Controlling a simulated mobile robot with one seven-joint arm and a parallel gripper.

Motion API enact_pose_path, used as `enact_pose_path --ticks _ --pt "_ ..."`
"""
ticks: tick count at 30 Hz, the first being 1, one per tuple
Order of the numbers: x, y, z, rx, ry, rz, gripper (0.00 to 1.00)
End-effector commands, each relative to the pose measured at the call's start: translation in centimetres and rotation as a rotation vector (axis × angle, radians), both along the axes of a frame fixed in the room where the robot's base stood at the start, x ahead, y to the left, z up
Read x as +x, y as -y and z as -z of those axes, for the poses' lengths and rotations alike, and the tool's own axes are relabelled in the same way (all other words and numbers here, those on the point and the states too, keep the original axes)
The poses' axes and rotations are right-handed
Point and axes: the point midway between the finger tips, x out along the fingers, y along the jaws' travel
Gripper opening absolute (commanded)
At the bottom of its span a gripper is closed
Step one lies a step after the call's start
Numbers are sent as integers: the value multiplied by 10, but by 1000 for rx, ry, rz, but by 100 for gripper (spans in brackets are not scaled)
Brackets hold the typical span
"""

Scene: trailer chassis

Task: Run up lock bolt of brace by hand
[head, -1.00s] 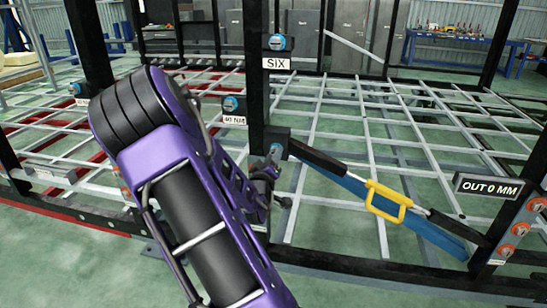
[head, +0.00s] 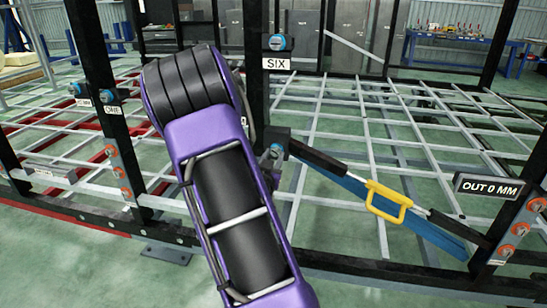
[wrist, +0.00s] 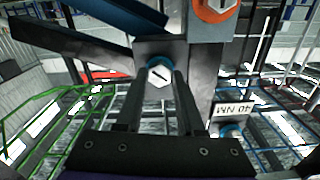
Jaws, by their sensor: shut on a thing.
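The brace (head: 340,175) is a black and blue strut with a yellow handle (head: 388,201), slanting down to the right from a black block on the middle post. Its lock bolt (wrist: 159,76) is a pale hex head with a dark mark and a blue ring, on the dark block in the wrist view. My gripper (wrist: 164,98) has its two dark fingers on either side of the bolt head, shut on it.
A sign reading OUT 0 MM (head: 487,187) hangs at the brace's right end. A post with orange-ringed bolts (head: 507,251) stands there. A SIX sign (head: 276,64) and blue-ringed bolt are above. The black chassis frame surrounds the block; green floor is open in front.

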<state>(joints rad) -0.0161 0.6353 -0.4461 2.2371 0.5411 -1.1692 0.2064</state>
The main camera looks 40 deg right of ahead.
Motion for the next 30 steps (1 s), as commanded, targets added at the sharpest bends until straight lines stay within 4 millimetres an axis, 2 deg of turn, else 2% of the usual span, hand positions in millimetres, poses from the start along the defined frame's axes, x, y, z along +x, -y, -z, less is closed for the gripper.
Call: enact_pose_path --ticks 15,30 --pt "-1 -2 3 217 243 0 0" --pt "-1 -2 3 253 285 0 0"
